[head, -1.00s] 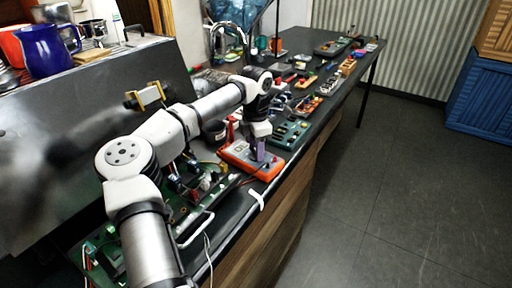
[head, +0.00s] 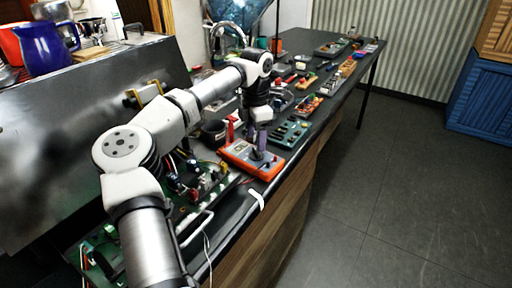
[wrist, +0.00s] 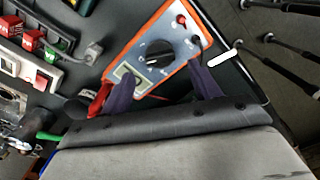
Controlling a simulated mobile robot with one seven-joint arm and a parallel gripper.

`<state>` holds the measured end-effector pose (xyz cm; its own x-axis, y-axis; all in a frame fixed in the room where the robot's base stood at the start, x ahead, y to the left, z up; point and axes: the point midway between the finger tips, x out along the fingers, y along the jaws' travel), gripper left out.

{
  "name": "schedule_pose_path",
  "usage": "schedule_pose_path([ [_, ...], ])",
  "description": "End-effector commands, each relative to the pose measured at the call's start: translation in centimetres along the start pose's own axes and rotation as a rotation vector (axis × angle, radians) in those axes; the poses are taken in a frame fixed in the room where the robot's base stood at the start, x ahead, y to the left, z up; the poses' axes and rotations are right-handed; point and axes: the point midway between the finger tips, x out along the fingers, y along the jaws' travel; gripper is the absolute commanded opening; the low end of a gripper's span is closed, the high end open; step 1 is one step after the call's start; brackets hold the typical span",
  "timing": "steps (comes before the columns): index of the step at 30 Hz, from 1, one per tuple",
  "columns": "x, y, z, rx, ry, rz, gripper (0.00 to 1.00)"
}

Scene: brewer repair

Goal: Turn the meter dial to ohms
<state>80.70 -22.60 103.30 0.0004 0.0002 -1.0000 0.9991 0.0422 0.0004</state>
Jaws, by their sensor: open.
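The orange meter (head: 240,163) lies flat on the bench near its front edge. In the wrist view the meter (wrist: 127,56) shows a grey face, a display window (wrist: 124,78) and a round black dial (wrist: 155,53). I cannot read which setting the dial points to. My gripper (head: 258,152) is above the meter, pointing down. In the wrist view its two purple fingers are spread apart with nothing between them (wrist: 160,72). The dial lies just beyond the fingertips and between their lines, and it looks untouched.
A green circuit board (head: 185,215) with wires lies on the near side of the bench. A teal device (head: 290,132) stands beyond the meter. Several small parts and tools line the bench behind. A white strip (head: 257,198) sits at the bench edge. The floor at right is clear.

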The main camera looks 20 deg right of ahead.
Motion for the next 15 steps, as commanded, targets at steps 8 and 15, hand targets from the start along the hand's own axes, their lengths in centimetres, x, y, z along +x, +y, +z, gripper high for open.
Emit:
schedule_pose_path([
  [8, -6.3, 0.0, 0.1, 0.000, -0.001, 0.003, 0.62],
  [15, -9.3, 0.0, 0.1, 0.001, -0.001, 0.001, 0.62],
])
